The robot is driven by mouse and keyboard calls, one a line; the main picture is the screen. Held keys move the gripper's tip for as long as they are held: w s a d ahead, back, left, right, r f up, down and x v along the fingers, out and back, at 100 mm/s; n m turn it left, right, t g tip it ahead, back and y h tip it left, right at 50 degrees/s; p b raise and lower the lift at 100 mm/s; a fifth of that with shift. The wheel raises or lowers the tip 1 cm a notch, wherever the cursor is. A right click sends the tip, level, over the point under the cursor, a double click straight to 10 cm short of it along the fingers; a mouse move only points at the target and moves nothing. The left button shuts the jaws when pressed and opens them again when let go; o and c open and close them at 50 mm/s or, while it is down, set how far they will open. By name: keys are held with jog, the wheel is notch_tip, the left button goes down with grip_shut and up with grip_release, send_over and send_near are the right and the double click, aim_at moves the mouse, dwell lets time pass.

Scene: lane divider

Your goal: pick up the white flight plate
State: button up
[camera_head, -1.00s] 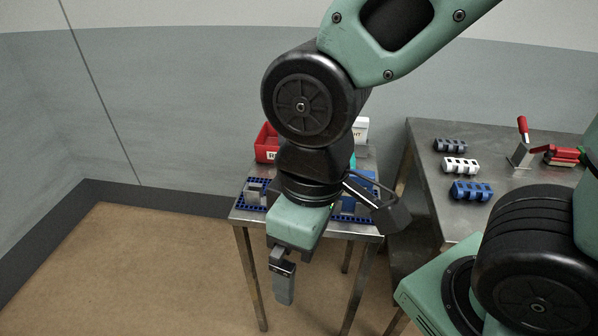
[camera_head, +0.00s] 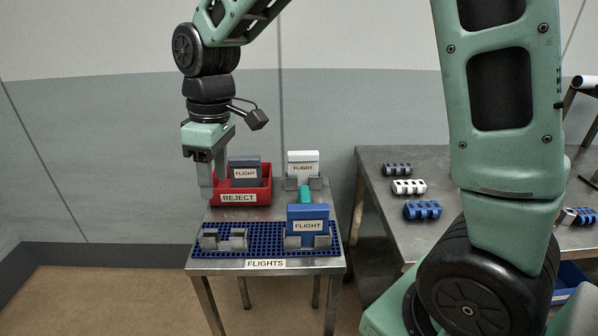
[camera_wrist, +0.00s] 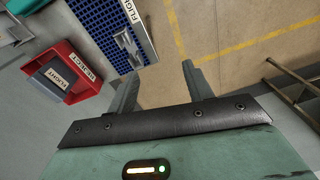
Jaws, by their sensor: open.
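The white flight plate (camera_head: 303,160) stands upright in a grey holder at the back right of the small metal table in the head view. I cannot make it out in the wrist view.
A red REJECT bin (camera_head: 255,197) holds a dark grey flight plate (camera_head: 244,172). A blue flight plate (camera_head: 308,217) stands on the blue grid mat (camera_head: 265,232), right of empty grey holders (camera_head: 238,237). A teal item (camera_head: 306,194) lies before the white plate. A side table (camera_head: 385,225) stands right.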

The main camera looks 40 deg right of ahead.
jog(key=w+d, duration=1.1)
jog(key=d, duration=0.1)
jog(key=n+h, duration=0.1)
jog(key=n, duration=0.1)
send_over(303, 152)
notch_tip(303, 152, down, 2)
jog(key=f, duration=0.3)
jog(key=f+p, duration=0.1)
jog(key=f, duration=0.3)
jog(key=f+p, duration=0.1)
jog(key=f, duration=0.2)
jog(key=shift+s+a+f, duration=0.15)
jog(key=shift+s+f, duration=0.2)
jog(key=shift+f, duration=0.05)
jog(key=shift+w+f+p, duration=0.15)
jog(key=shift+f+p, duration=0.4)
jog(key=shift+f, duration=1)
jog(key=shift+w+f+p, duration=0.1)
jog(key=shift+f+p, duration=0.4)
jog(key=shift+f, duration=1)
grip_shut()
jog(key=shift+r, duration=0.2)
